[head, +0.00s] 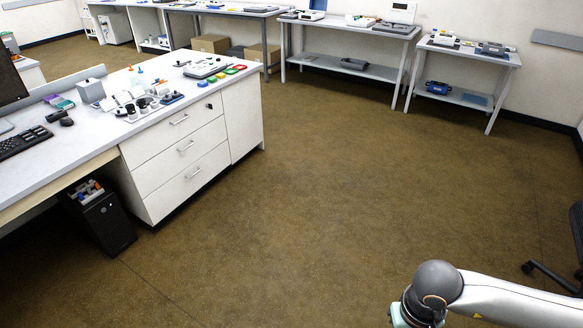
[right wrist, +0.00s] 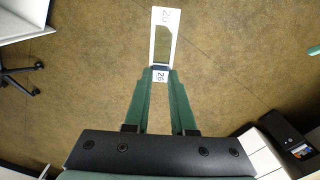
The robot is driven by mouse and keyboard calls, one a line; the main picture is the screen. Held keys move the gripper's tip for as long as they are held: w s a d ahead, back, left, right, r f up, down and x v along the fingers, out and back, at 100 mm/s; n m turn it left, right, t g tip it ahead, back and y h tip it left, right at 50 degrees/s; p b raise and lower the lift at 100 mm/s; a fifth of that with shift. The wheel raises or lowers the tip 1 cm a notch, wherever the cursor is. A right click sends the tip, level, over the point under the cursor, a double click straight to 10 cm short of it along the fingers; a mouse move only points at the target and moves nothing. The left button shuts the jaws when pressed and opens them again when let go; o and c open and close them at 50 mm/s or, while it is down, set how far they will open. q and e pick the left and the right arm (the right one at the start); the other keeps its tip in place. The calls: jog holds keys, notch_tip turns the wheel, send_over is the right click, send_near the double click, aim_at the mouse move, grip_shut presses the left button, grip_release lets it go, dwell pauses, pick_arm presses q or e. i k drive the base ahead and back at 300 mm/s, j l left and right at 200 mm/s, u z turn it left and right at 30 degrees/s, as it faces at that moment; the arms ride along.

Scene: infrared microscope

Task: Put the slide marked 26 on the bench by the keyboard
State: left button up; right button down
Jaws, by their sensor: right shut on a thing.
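The slide (right wrist: 163,42) is a thin strip with a clear brownish middle and white ends marked 26. My right gripper (right wrist: 160,76) is shut on its near end in the right wrist view, and the slide sticks out beyond the fingertips over open floor. In the head view my right arm comes in at the lower right, and the slide is not visible there. The black keyboard (head: 22,142) lies on the white bench (head: 93,142) at the left of the head view. My left gripper is in neither view.
A mouse (head: 66,121) lies beside the keyboard, with a monitor (head: 10,85) behind. Instruments and coloured blocks crowd the bench's far part. A drawer unit (head: 180,165) and a black computer case (head: 104,220) stand below. An office chair (head: 575,240) is at right. The middle floor is clear.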

aim_at(74, 143)
jog(key=i+j+u, duration=0.25)
jog(key=u, duration=0.25)
jog(key=i+j+u, duration=0.2)
jog(key=u, duration=0.3)
jog(key=i+u, duration=0.4)
jog(key=i, duration=0.75)
jog(key=i+l+u, duration=0.1)
jog(key=i+u, duration=0.25)
jog(key=i, duration=0.25)
jog(key=i+l+u, duration=0.35)
jog(key=i, duration=0.2)
jog(key=i+l+u, duration=0.35)
jog(key=i, duration=0.2)
